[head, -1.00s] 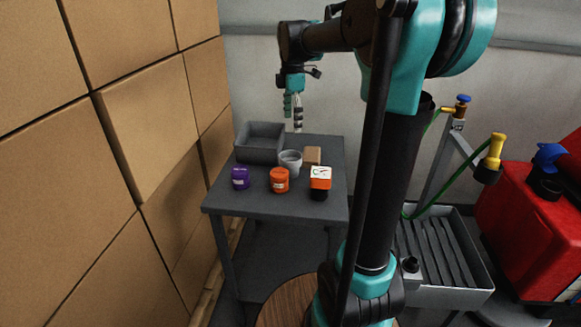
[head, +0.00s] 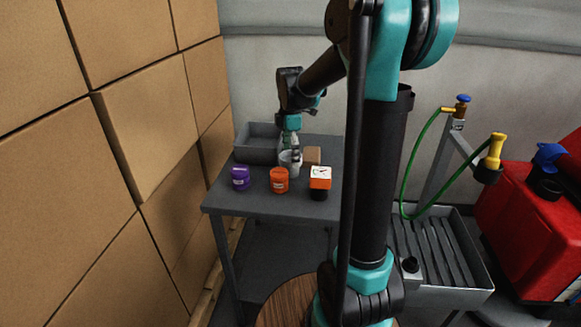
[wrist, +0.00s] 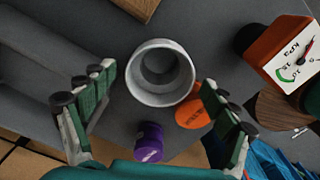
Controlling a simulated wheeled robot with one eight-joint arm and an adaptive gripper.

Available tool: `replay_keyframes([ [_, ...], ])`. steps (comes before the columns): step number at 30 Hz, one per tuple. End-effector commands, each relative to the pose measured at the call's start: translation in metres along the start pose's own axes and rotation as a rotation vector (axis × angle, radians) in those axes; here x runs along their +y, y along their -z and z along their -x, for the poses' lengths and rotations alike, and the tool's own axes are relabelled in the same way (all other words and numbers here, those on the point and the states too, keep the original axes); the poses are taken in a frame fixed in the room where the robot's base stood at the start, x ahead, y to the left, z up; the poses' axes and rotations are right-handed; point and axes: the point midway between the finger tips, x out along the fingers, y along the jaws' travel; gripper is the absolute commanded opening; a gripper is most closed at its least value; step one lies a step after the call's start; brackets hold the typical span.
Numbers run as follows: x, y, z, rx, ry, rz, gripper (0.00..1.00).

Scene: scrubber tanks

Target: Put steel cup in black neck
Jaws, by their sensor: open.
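The steel cup (head: 284,166) is a grey, round, open-topped cup standing upright on the dark table. In the wrist view the cup (wrist: 136,82) shows from above, its hollow inside visible. My gripper (head: 291,158) is directly over the cup, fingers pointing down, partly hiding it. In the wrist view my gripper (wrist: 155,108) is open, one finger on each side of the cup, and holds nothing. A black neck (head: 545,184) rises from the red machine (head: 522,225) at the far right, with a blue part above it. I cannot tell whether it is the task's neck.
On the table (head: 225,201) stand a purple jar (head: 240,178), an orange jar (head: 279,180), an orange gauge box (head: 320,184), a small brown block (head: 312,155) and a grey bin (head: 258,142). Cardboard boxes (head: 150,125) wall the left. A grey ribbed tray (head: 440,250) stands right.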

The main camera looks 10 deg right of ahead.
Motion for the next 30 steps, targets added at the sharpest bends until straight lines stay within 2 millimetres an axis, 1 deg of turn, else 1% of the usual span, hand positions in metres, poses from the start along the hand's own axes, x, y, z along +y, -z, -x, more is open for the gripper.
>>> replay_keyframes([
  [6,0.0000,0.0000,-0.0005,0.000,0.000,0.000,0.87],
  [20,0.0000,-0.0001,-0.0002,0.000,0.000,0.000,0.30],
  [21,0.0000,-0.0001,-0.0002,0.000,0.000,0.000,0.29],
  [26,0.0000,0.0000,0.0000,0.000,0.000,0.000,0.28],
  [30,0.0003,-0.0001,0.0043,0.000,0.000,0.000,0.28],
])
